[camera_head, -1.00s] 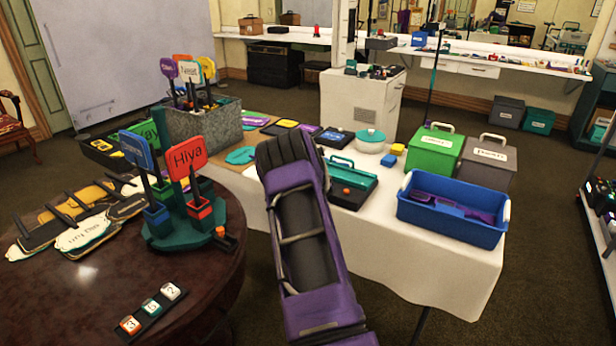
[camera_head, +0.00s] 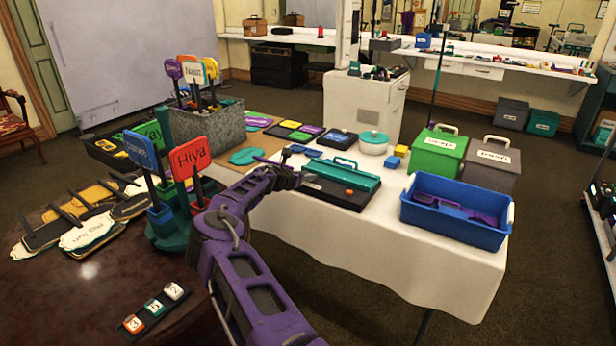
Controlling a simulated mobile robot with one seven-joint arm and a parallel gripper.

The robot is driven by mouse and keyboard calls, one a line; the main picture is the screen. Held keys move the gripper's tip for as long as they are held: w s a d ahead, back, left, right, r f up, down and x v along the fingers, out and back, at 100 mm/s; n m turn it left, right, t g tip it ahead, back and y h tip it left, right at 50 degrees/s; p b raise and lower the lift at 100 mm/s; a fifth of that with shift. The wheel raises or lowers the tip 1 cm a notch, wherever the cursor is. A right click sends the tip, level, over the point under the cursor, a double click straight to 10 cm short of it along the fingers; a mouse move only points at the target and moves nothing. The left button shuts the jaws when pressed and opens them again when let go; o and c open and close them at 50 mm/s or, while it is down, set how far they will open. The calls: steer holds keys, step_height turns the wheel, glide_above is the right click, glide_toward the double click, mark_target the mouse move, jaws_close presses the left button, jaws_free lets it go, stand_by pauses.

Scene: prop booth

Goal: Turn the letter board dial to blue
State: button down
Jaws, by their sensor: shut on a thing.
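My gripper (camera_head: 290,178) is over the left end of a black board (camera_head: 340,200) with a teal bar and handle on the white-clothed table. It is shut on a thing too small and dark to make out. A thin purple piece (camera_head: 267,161) shows just beyond the gripper. A small orange spot (camera_head: 349,191) sits on the board's front face, to the right of the gripper. I cannot tell whether this board is the letter board. No dial can be clearly made out, and its colour setting cannot be read.
A blue bin (camera_head: 455,230) stands at the table's right, with green (camera_head: 437,152) and grey (camera_head: 491,163) boxes behind. A round dark table (camera_head: 60,290) at left holds a sign stand (camera_head: 170,230), paddles and numbered tiles (camera_head: 155,308).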

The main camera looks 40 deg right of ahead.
steer(key=shift+w+f+m+g, duration=0.15)
steer(key=shift+m+g, duration=0.45)
steer(key=shift+a+m+g, duration=0.1)
steer(key=shift+m+g, duration=0.4)
steer(key=shift+g, duration=0.2)
steer(key=c, duration=0.6)
jaws_free()
steer(key=shift+c, duration=0.2)
steer(key=shift+a+r, duration=0.25)
steer(key=shift+a, duration=0.05)
steer(key=p+v, duration=0.2)
steer(key=v, duration=0.9)
steer(key=shift+a+f, duration=0.2)
steer(key=shift+f, duration=0.05)
